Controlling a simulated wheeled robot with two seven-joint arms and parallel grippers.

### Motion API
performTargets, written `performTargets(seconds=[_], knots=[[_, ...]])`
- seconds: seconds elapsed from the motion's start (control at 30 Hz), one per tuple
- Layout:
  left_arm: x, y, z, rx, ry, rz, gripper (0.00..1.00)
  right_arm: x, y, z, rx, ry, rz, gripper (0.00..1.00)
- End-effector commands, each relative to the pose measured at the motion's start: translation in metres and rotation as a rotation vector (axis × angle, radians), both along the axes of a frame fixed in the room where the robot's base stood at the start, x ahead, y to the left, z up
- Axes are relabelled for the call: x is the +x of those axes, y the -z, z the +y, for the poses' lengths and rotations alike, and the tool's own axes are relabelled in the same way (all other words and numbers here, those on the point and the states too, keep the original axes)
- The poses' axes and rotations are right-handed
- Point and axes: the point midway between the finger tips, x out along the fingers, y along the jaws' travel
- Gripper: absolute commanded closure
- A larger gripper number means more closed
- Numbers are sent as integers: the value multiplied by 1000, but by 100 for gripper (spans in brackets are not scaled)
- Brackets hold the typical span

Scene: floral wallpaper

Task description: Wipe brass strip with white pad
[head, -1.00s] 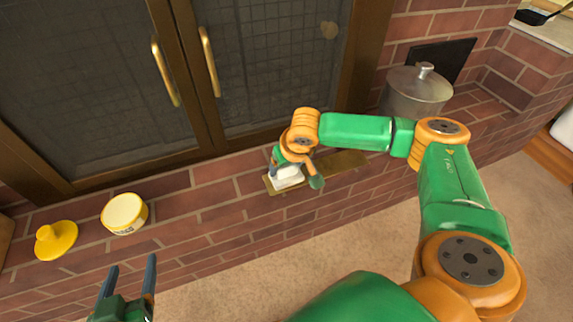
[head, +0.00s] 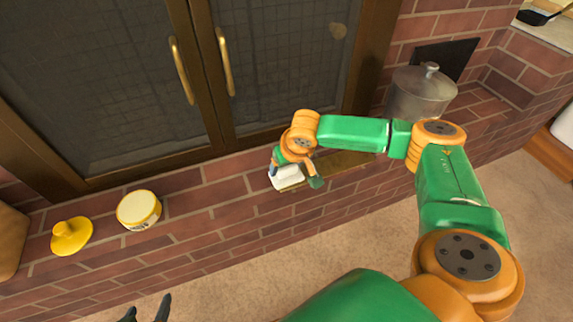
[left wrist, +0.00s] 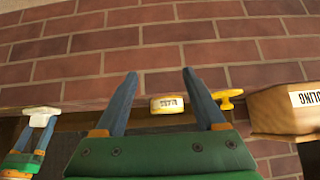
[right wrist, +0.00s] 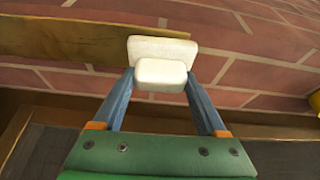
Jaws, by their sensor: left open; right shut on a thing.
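The white pad (head: 287,177) is held in my right gripper (head: 296,176), which is shut on its raised grip block. In the right wrist view the white pad (right wrist: 163,48) sits between the fingertips, over the end of the brass strip (right wrist: 75,40). In the head view the brass strip (head: 345,162) lies flat on the brick ledge, extending right from the pad and partly hidden by my right arm. I cannot tell whether the pad touches it. My left gripper (head: 148,312) is open and empty at the bottom edge, also seen in the left wrist view (left wrist: 158,75).
A metal pot (head: 421,92) stands at right. Brass-handled glass doors (head: 270,65) rise behind. The ledge between tub and pad is clear.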

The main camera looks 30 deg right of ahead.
Motion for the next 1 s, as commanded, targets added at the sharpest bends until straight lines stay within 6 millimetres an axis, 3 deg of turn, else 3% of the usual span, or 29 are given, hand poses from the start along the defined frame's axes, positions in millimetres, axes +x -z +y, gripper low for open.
performTargets(seconds=[0.43, 0.53, 1.0], knots=[[-23, 28, 7, 29, -10, 164, 28, 1, -2, -1, 1, 0, 1, 70], [-28, 35, 8, 34, -12, 199, 28, 2, -19, -2, 0, -1, -4, 70], [-54, 66, 16, 62, -23, 363, 28, 2, -26, -3, -1, -4, 0, 70]])
